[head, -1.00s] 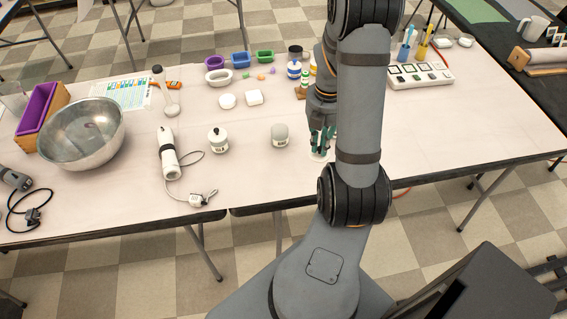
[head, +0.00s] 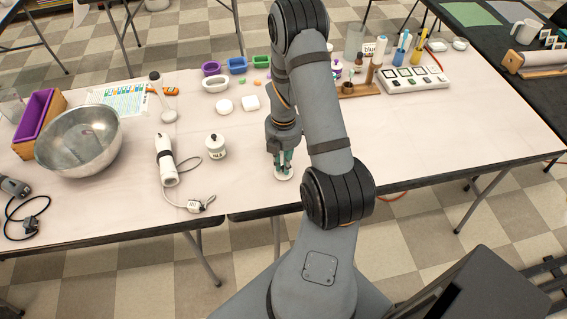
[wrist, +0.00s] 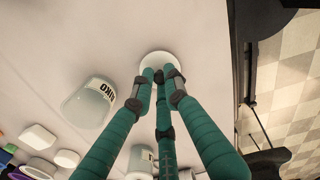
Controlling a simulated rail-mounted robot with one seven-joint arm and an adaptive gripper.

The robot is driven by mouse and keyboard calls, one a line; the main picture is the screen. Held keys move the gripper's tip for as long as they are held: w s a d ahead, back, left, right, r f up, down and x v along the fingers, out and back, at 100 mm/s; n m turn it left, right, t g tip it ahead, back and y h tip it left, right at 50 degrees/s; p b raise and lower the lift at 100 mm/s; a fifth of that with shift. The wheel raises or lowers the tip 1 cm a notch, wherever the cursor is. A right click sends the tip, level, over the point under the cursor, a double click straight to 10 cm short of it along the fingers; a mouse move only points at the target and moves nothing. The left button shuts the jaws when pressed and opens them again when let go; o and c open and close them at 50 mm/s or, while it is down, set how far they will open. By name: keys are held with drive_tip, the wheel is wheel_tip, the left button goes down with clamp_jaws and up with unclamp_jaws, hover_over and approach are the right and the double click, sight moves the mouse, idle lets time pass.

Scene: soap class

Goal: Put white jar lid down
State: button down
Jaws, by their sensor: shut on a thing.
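The white jar lid (head: 284,176) is a round white disc at my fingertips, near the front edge of the table. It also shows in the wrist view (wrist: 158,59). My gripper (head: 283,166) points down and its green fingers are shut on the lid. The lid is at or just above the tabletop; I cannot tell whether it touches. A pale labelled jar (wrist: 90,102) stands beside the lid in the wrist view; my arm hides it in the head view.
A metal bowl (head: 60,150) is further left. The table (head: 440,145) is clear to the right. Its front edge is close.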

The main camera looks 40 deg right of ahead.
drive_tip(key=shift+f, duration=0.2)
drive_tip(key=c, duration=1.7)
unclamp_jaws()
drive_tip(key=shift+r, duration=0.1)
drive_tip(key=shift+c, duration=0.2)
drive_tip(key=shift+r, duration=0.1)
wheel_tip(320, 180, up, 12)
drive_tip(key=shift+p, duration=0.4)
